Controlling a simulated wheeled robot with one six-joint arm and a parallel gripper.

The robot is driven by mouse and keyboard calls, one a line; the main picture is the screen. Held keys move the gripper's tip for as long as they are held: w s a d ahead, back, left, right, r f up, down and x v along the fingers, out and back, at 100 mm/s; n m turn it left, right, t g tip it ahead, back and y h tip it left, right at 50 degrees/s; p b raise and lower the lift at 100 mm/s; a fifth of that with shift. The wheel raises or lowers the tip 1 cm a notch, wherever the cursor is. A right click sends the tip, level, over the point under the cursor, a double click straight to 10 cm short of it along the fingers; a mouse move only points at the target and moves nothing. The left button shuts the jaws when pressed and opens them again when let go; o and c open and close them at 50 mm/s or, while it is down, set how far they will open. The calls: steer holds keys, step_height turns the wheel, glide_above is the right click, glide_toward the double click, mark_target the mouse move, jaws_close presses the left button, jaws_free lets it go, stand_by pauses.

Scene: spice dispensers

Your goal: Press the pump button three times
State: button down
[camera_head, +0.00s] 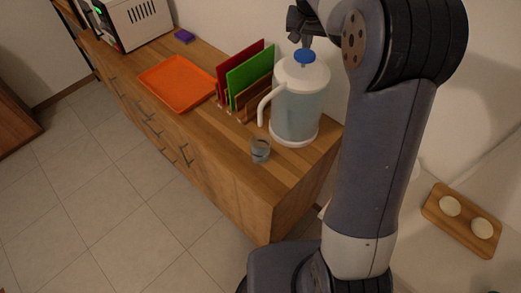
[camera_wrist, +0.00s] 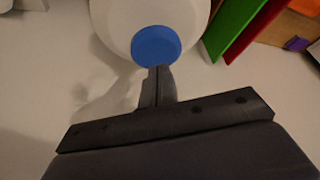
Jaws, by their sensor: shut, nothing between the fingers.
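A pump dispenser (camera_head: 297,103) with a clear body, white lid and white handle stands upright near the right end of the wooden cabinet top. Its blue pump button (camera_head: 304,56) sits on top of the lid. My gripper (camera_head: 305,41) is shut and empty, pointing down just above the button. In the wrist view the blue button (camera_wrist: 156,46) lies right beyond the closed fingertips (camera_wrist: 158,70). I cannot tell whether the fingertips touch it. A small clear glass (camera_head: 260,150) stands in front of the dispenser, at the cabinet's front edge.
Red and green boards (camera_head: 250,78) stand in a wooden rack left of the dispenser. An orange tray (camera_head: 178,83), a small purple item (camera_head: 184,36) and a white appliance (camera_head: 137,20) are further left. A wooden board with two round pale items (camera_head: 462,219) is at right.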

mark_target(305, 54)
steer(key=shift+f, duration=0.15)
steer(key=shift+f+b, duration=1.15)
steer(key=shift+f, duration=0.55)
steer(key=shift+r, duration=0.1)
steer(key=shift+r+p, duration=1.55)
steer(key=shift+r, duration=0.2)
steer(key=shift+f, duration=0.2)
